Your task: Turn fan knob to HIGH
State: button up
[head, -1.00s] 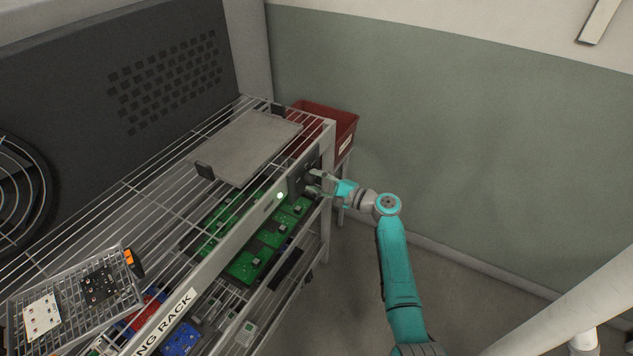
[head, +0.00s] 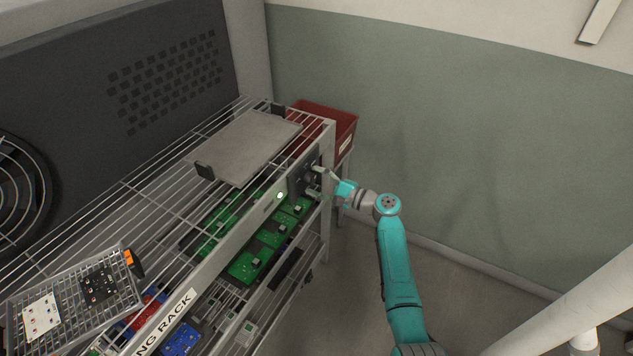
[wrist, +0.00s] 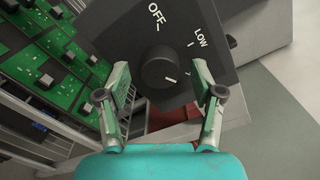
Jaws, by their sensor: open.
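The fan control is a dark panel (head: 300,178) on the front right end of the rack; in the wrist view the panel (wrist: 115,20) shows OFF and LOW in white letters. A round black knob (wrist: 158,68) stands out from it. A white mark shows at the knob's lower right, turned away from OFF and past LOW. No HIGH label is readable; my right finger covers part of that side. My gripper (head: 319,182) is open at the panel; in the wrist view its fingers (wrist: 160,76) are on either side of the knob, with gaps showing.
The wire rack (head: 150,195) carries a grey plate (head: 247,146) and a wire basket (head: 75,300), with green circuit boards (head: 250,262) below. A red bin (head: 335,117) stands behind the rack's right end. Floor right of the rack is clear.

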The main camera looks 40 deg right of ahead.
jog(key=v, duration=1.2)
dwell(0.3)
jog(key=s+a+f+n+g+h, duration=0.1)
jog(key=s+a+f, duration=0.2)
jog(key=a+f, duration=0.25)
jog(key=s+a+f+n+g+h, duration=0.1)
jog(key=s+a+f+g+h, duration=0.15)
jog(key=a+f, duration=0.35)
jog(key=s+a+f+h, duration=0.1)
jog(key=s+a+f, duration=0.25)
jog(key=a, duration=0.35)
jog(key=s+a+f+n+g+h, duration=0.1)
jog(key=s+a+f+n+h, duration=0.15)
jog(key=s+a, duration=0.4)
jog(key=s+a+r+n+h, duration=0.1)
jog(key=s+r+n, duration=0.2)
jog(key=s, duration=0.4)
jog(key=s+a+r+n, duration=0.2)
jog(key=s+r+n, duration=0.2)
jog(key=s, duration=0.3)
jog(key=s+a+r+n+t+y, duration=0.1)
jog(key=s+r+n, duration=0.3)
jog(key=r, duration=0.3)
jog(key=s+a+r+n+t, duration=0.1)
jog(key=s+a+r+n, duration=0.1)
jog(key=s+r+n, duration=0.2)
notch_tip(320, 180, up, 4)
jog(key=shift+s+f+n+y, duration=0.15)
jog(key=shift+s+n+y, duration=0.15)
jog(key=shift+n+y, duration=0.1)
